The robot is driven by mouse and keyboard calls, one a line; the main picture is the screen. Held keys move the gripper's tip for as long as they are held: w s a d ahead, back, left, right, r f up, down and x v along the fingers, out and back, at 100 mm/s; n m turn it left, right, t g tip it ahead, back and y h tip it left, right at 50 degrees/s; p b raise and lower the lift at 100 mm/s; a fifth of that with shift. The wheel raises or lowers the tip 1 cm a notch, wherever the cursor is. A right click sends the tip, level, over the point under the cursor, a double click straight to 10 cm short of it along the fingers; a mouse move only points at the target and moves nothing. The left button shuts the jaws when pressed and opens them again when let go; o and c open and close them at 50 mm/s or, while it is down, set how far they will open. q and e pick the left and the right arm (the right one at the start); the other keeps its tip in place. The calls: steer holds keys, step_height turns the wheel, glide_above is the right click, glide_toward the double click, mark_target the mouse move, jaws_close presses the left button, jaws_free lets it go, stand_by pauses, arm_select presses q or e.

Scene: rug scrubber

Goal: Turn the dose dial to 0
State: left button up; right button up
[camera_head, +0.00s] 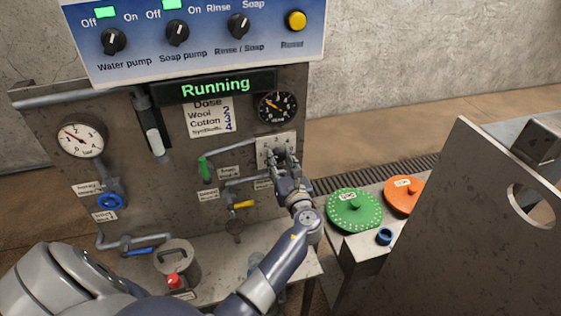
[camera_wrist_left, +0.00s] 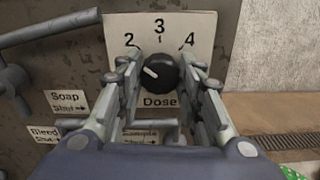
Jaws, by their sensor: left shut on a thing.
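The dose dial (camera_wrist_left: 160,73) is a round black knob with a white pointer mark, on a pale plate (camera_wrist_left: 197,25). In the left wrist view the plate shows 2, 3 and 4 above the knob and the word Dose below it. The white mark points up and left, toward the 2 side. My left gripper (camera_head: 280,160) is shut on the dial, with a finger on each side of it; the fingers also show in the left wrist view (camera_wrist_left: 163,75). In the head view the gripper mostly hides the dial. My right gripper is not in view.
Above is a control panel (camera_head: 205,62) with switches and a yellow button (camera_head: 296,20). A green-handled valve (camera_head: 205,168) and a yellow-handled valve (camera_head: 243,204) are left of my gripper. Green (camera_head: 354,210) and orange (camera_head: 402,195) discs lie to the right. The display (camera_head: 216,89) reads Running.

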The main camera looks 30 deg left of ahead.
arm_select(q)
steer(key=n+b, duration=0.1)
steer(key=n, duration=0.1)
steer(key=n+b, duration=0.1)
steer(key=shift+f+n+b, duration=0.2)
steer(key=shift+n+b, duration=0.15)
steer(key=shift+n, duration=0.05)
steer(key=n+b, duration=0.3)
steer(key=n, duration=0.1)
steer(key=shift+n, duration=0.3)
steer(key=n+b, duration=0.4)
steer(key=shift+f, duration=0.1)
steer(key=shift+n+b, duration=1.7)
steer(key=shift+n, duration=0.4)
steer(key=shift+r, duration=0.2)
steer(key=o, duration=1.1)
steer(key=shift+c, duration=0.2)
